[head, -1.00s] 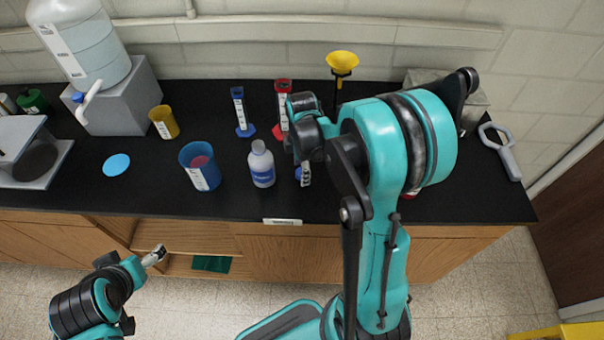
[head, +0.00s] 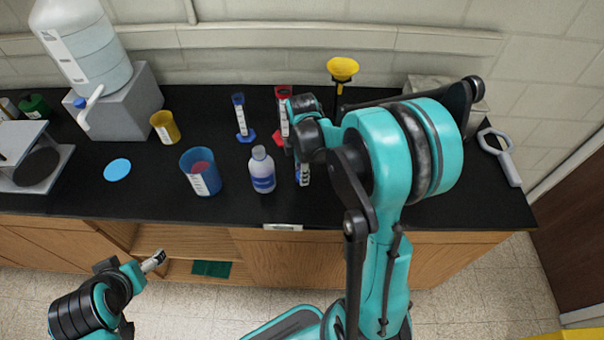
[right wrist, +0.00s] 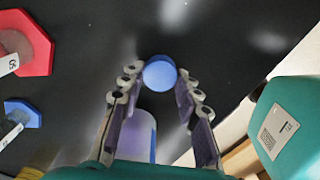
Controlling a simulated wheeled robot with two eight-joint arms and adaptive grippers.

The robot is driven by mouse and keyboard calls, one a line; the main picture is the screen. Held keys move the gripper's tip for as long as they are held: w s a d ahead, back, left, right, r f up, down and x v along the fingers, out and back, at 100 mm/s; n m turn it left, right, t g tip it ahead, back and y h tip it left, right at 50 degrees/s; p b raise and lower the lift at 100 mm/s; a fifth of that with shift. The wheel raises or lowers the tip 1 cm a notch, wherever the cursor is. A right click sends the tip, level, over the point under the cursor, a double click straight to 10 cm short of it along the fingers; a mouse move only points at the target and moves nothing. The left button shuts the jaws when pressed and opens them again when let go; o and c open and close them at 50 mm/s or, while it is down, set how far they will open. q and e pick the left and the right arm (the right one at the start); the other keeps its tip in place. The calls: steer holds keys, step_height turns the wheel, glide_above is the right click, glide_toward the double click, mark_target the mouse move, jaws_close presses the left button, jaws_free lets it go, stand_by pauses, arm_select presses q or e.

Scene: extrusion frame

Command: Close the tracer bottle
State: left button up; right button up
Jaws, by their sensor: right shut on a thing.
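The tracer bottle (head: 262,173), white with a purple-blue label, stands upright on the black counter. Its pale top shows no blue cap. It also shows in the right wrist view (right wrist: 138,136), partly hidden behind my fingers. My right gripper (head: 304,180) is just right of the bottle, low over the counter. In the right wrist view, it (right wrist: 159,82) is shut on a round blue cap (right wrist: 160,73), held between the fingertips. My left gripper (head: 157,259) is in front of the counter, away from the bottle; its jaws are too small to read.
A blue beaker (head: 200,172) stands left of the bottle. Blue (head: 241,120) and red (head: 283,115) cylinders stand behind. A yellow cup (head: 165,127) and blue disc (head: 117,169) are farther left. The counter in front of the bottle is clear.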

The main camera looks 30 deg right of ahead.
step_height(320, 180, up, 4)
steer(key=shift+f+p, duration=0.25)
steer(key=shift+p, duration=0.25)
steer(key=s+d+r+p, duration=0.2)
steer(key=s+d+r, duration=0.3)
steer(key=s, duration=0.5)
steer(key=shift+d+r, duration=0.4)
steer(key=shift+r, duration=0.25)
steer(key=shift+s, duration=0.1)
